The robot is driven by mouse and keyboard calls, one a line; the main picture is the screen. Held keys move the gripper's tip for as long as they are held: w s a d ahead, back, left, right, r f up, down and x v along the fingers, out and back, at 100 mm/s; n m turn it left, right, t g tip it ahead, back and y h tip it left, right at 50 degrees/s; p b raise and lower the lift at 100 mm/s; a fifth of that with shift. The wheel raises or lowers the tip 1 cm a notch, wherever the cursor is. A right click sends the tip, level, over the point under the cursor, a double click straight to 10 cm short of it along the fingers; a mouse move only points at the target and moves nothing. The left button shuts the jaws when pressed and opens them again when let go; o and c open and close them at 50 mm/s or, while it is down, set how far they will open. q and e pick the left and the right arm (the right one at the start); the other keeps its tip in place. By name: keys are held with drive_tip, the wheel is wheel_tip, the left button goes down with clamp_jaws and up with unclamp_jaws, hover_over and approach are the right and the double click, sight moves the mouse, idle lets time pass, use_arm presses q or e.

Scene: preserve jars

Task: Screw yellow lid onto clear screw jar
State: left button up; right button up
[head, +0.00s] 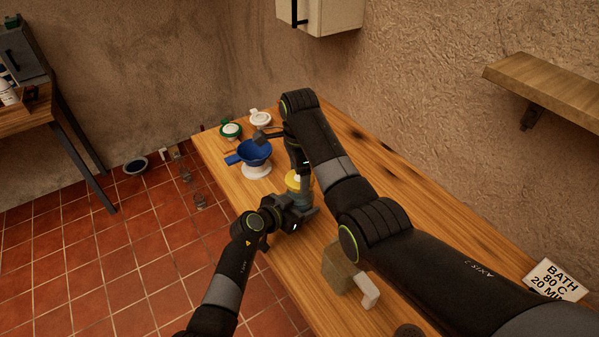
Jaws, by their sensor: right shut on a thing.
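The yellow lid (293,182) sits at the top of the clear screw jar (301,196), on the wooden table (232,187). Whether its thread is engaged cannot be seen. My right gripper (300,168) reaches down from above and is shut on the yellow lid; its fingertips are partly hidden by the arm. My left gripper (297,207) comes in low from the left at the jar's side. Its fingers are dark and overlap the jar, so I cannot tell whether they grip it. The jar's lower part is hidden behind the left gripper.
A blue funnel (254,153) on a white base stands just left of the jar. A green-rimmed lid (231,130) and a white item (260,119) lie behind it. A tan block (340,270) stands near the front. A wall shelf (540,85) juts out at right.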

sight(300, 203)
drive_tip(key=shift+f, duration=0.1)
drive_tip(key=shift+f, duration=0.75)
drive_tip(key=shift+f, duration=0.6)
use_arm(q)
drive_tip(key=c, duration=0.5)
use_arm(e)
drive_tip(key=shift+m, duration=1.7)
drive_tip(key=o, duration=1)
